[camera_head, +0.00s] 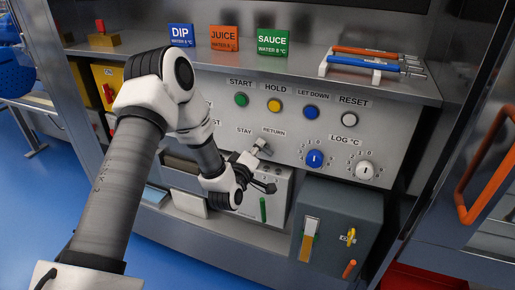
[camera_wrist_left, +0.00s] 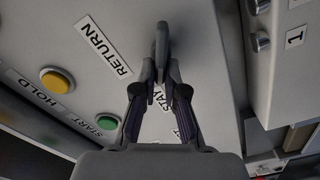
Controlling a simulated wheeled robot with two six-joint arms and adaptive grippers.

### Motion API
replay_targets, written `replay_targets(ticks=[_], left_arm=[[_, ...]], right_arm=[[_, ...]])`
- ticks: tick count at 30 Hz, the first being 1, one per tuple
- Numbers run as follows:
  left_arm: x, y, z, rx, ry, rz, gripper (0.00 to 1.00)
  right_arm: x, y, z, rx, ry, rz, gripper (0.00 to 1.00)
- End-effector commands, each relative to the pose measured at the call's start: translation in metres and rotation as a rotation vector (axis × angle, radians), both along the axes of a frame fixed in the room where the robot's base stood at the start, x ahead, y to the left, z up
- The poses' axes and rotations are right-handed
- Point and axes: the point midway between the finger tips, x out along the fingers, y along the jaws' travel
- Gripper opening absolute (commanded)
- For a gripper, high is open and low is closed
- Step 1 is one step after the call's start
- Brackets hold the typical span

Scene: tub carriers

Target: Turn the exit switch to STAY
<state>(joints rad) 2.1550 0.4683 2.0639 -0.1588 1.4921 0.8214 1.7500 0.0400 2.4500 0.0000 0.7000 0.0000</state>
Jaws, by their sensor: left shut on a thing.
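The exit switch is a dark grey handle (camera_head: 262,146) on the grey panel, just below the STAY label (camera_head: 244,131) and the RETURN label (camera_head: 273,132). My left gripper (camera_head: 254,157) reaches it from below and is shut on it. In the left wrist view the two fingers (camera_wrist_left: 161,76) close on the switch handle (camera_wrist_left: 162,40). The STAY label (camera_wrist_left: 146,108) shows partly between the fingers, and the RETURN label (camera_wrist_left: 103,45) is beside the handle. The switch's base is hidden, and I cannot tell its exact angle. My right gripper is not in view.
A row of buttons, with a yellow one (camera_head: 274,106), lies above the switch. A blue dial (camera_head: 314,159) and a white dial (camera_head: 364,170) are to its right. A grey box (camera_head: 336,226) stands below right. Signs and a rack (camera_head: 376,60) stand on the shelf above.

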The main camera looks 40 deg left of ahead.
Motion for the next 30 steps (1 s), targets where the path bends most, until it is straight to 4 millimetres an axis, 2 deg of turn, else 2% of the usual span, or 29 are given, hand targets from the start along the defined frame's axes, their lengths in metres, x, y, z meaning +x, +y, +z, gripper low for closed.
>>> replay_targets(ticks=[2, 3, 4, 5, 13, 17, 20, 27, 30], left_arm=[[-0.001, -0.001, -0.003, -0.002, 0.009, -0.002, 0.00], [-0.001, -0.001, -0.003, -0.002, 0.009, -0.002, 0.21], [-0.001, -0.001, -0.003, -0.002, 0.009, -0.002, 0.32], [-0.001, -0.001, -0.003, -0.002, 0.008, -0.002, 0.35], [-0.001, 0.000, -0.001, 0.000, 0.004, -0.001, 0.35], [-0.010, -0.002, -0.002, 0.000, 0.006, 0.000, 0.35], [-0.029, -0.007, -0.002, -0.004, 0.006, 0.000, 0.35], [-0.089, -0.021, -0.003, -0.003, 0.009, 0.000, 0.35], [-0.107, -0.026, -0.003, -0.003, 0.008, -0.001, 0.35]], right_arm=[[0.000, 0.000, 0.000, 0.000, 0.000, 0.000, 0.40], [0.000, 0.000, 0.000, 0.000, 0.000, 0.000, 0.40], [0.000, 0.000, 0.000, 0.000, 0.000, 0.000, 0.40], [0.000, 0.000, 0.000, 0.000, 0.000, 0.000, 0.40], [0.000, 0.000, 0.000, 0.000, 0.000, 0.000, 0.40], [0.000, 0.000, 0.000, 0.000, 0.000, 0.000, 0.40], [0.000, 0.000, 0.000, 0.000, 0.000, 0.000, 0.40], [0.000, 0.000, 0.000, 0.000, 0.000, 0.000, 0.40], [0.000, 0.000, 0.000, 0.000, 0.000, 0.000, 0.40]])
